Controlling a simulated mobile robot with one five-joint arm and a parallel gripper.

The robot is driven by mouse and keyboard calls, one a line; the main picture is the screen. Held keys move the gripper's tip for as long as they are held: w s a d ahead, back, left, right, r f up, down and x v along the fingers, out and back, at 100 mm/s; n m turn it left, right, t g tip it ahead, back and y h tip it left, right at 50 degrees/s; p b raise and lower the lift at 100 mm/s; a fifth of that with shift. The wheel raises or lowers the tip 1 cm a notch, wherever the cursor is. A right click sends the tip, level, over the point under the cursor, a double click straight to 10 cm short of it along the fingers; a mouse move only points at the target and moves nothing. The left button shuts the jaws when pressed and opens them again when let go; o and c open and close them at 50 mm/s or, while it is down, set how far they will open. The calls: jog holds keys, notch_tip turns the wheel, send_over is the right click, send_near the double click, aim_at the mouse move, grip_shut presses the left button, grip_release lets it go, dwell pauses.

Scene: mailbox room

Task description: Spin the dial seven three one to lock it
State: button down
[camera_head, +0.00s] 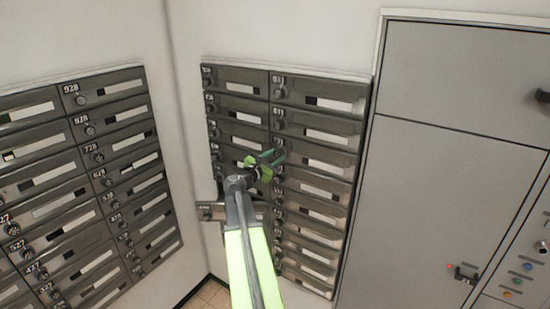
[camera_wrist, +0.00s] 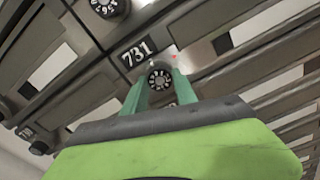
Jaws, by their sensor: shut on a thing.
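In the wrist view, the dial (camera_wrist: 160,78) of mailbox 731 is a small round black knob with white marks. It sits just below the white number label 731 (camera_wrist: 135,53). My gripper (camera_wrist: 160,90) has its two green fingers on either side of this dial, shut on it. In the head view, my gripper (camera_head: 276,156) reaches the middle of the right-hand mailbox bank (camera_head: 315,128). The dial is hidden or too small to make out there.
Other mailbox dials lie close by, one above (camera_wrist: 108,6) in the wrist view. A second mailbox bank (camera_head: 90,150) fills the left wall. A grey cabinet (camera_head: 450,170) stands at the right. A mailbox front (camera_head: 215,212) seems to jut out beside my arm.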

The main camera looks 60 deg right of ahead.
jog(key=m, duration=1.3)
jog(key=shift+m, duration=0.3)
jog(key=m, duration=1.2)
jog(key=shift+m, duration=0.3)
jog(key=m, duration=0.3)
jog(key=shift+m, duration=2.1)
